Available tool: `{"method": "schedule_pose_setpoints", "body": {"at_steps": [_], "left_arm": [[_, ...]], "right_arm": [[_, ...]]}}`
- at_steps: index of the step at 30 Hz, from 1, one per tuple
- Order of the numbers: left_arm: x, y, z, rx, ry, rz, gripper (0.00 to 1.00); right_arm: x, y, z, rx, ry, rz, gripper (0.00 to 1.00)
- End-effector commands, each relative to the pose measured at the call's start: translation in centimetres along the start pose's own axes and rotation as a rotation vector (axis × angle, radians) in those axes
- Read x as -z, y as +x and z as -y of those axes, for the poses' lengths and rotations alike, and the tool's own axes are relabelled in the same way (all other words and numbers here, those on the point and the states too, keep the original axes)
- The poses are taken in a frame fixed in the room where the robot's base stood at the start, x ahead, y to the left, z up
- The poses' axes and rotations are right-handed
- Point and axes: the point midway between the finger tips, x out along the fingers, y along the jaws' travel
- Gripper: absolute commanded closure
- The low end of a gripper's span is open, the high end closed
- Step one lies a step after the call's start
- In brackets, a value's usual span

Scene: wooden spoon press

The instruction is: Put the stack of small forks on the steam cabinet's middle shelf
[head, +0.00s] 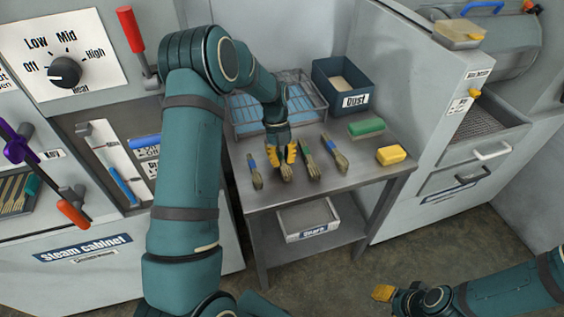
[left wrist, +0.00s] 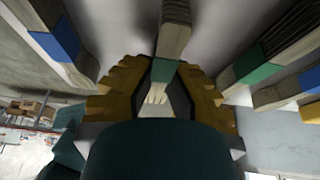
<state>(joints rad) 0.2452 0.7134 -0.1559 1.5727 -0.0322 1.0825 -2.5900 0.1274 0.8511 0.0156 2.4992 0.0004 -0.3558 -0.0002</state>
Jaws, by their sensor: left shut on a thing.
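My left gripper (head: 288,157) reaches down over the work table (head: 262,200) and is shut on a green-banded stack of wooden cutlery (left wrist: 165,72). Its lower end (head: 287,174) shows below the fingers in the head view. I cannot tell whether it touches the table or whether its pieces are small forks. The steam cabinet (head: 50,275) stands at the left, with its name on the lower front. Its middle shelf is not clearly made out behind my left arm. My right gripper (head: 382,292) is low at the right, away from the table, its jaws unclear.
Other banded stacks lie close by: one left (head: 256,176), and two right, a green-banded one (head: 309,160) and another (head: 336,154). Behind are a wire basket (head: 240,127) and a dust bin (head: 322,76). A green-topped brush (head: 366,127) and yellow block (head: 391,155) lie right.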

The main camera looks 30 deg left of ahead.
Motion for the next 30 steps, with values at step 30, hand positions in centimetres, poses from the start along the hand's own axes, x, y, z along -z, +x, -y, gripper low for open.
{"method": "schedule_pose_setpoints", "body": {"at_steps": [30], "left_arm": [[-0.2,-1.1,0.0,0.004,-0.001,0.004,0.61]], "right_arm": [[0.0,-0.2,0.1,0.000,0.000,0.000,0.53]]}}
